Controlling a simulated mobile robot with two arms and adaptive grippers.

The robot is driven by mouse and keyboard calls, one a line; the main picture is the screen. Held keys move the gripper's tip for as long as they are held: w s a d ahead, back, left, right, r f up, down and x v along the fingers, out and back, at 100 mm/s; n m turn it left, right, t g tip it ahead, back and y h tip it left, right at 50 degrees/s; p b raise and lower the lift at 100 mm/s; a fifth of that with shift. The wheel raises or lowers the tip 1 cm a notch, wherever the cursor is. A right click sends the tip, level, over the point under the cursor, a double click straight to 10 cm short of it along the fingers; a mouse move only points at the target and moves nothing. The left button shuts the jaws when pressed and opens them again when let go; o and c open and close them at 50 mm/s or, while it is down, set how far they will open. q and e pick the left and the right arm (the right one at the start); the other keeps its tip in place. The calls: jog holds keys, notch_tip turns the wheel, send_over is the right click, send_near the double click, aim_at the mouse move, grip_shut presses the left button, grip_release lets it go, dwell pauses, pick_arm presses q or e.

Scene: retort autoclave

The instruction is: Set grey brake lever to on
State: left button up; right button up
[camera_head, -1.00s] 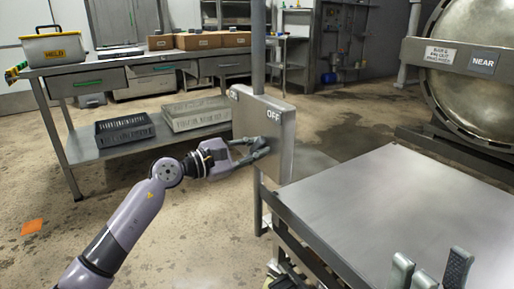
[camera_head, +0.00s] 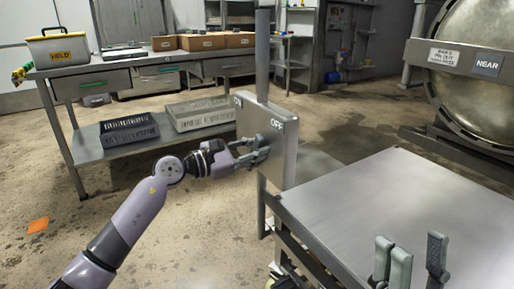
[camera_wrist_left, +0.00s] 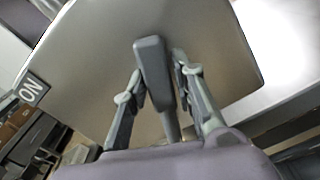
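The grey brake lever (camera_wrist_left: 154,72) has a dark, flat handle that stands between my left gripper's fingers in the left wrist view. My left gripper (camera_head: 260,150) is at the face of a grey control box (camera_head: 277,170) on a post. One finger lies against or very near the lever; a narrow gap shows beside the other finger in the left wrist view (camera_wrist_left: 158,72). The OFF label (camera_head: 277,124) is at the box's right, and the ON label (camera_wrist_left: 32,90) shows at the left. In the head view the fingers largely hide the lever. My right gripper (camera_head: 414,248) is open and empty at lower right.
A metal table (camera_head: 400,195) stands right of the box. Open floor lies between.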

pick_arm(q)
jog(key=shift+o, duration=1.3)
jog(key=v, duration=0.8)
